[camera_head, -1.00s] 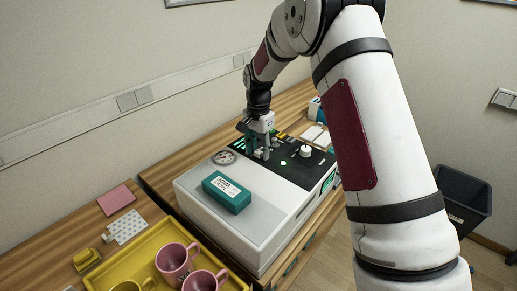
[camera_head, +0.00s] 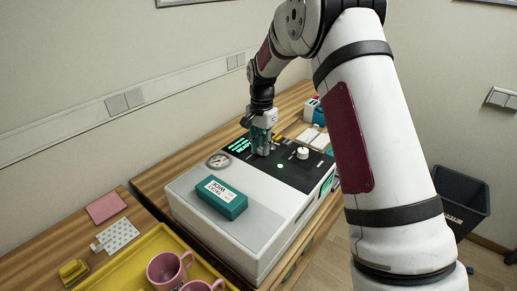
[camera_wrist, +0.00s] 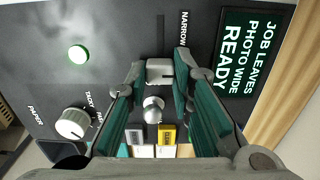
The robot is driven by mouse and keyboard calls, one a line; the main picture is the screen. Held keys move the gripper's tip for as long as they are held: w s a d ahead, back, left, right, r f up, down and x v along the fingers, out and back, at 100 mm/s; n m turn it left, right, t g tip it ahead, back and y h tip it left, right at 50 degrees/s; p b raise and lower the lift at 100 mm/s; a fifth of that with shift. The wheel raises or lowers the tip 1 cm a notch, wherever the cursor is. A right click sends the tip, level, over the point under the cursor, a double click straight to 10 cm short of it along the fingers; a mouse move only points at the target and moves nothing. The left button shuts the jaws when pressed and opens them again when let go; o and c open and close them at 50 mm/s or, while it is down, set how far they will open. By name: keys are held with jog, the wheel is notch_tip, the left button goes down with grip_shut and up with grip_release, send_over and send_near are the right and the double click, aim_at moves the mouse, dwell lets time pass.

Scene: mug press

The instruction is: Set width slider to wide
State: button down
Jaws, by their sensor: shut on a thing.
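The width slider's pale knob (camera_wrist: 160,72) sits on the black control panel (camera_wrist: 130,25), below the printed word NARROW in the wrist view. My gripper (camera_wrist: 161,78) has its two teal-padded fingers on either side of this knob and is shut on it. In the head view my gripper (camera_head: 262,148) reaches down to the panel on the white press (camera_head: 270,225) and hides the slider. No WIDE label for the slider shows. The screen (camera_wrist: 245,55) reads JOB LEAVES PHOTO WIDE READY.
A silver rounded post (camera_wrist: 153,108) stands close below the slider between my fingers. A white dial (camera_wrist: 73,122) and a lit green button (camera_wrist: 78,54) lie to the left. A teal box (camera_head: 221,197) rests on the press. A yellow tray (camera_head: 140,255) with pink mugs stands in front.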

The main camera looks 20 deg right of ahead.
aim_at(262, 148)
jog(key=shift+w+d+r, duration=0.1)
jog(key=shift+w+d, duration=0.05)
jog(key=shift+d, duration=0.05)
jog(key=c, duration=1.4)
grip_release()
notch_tip(262, 148, up, 12)
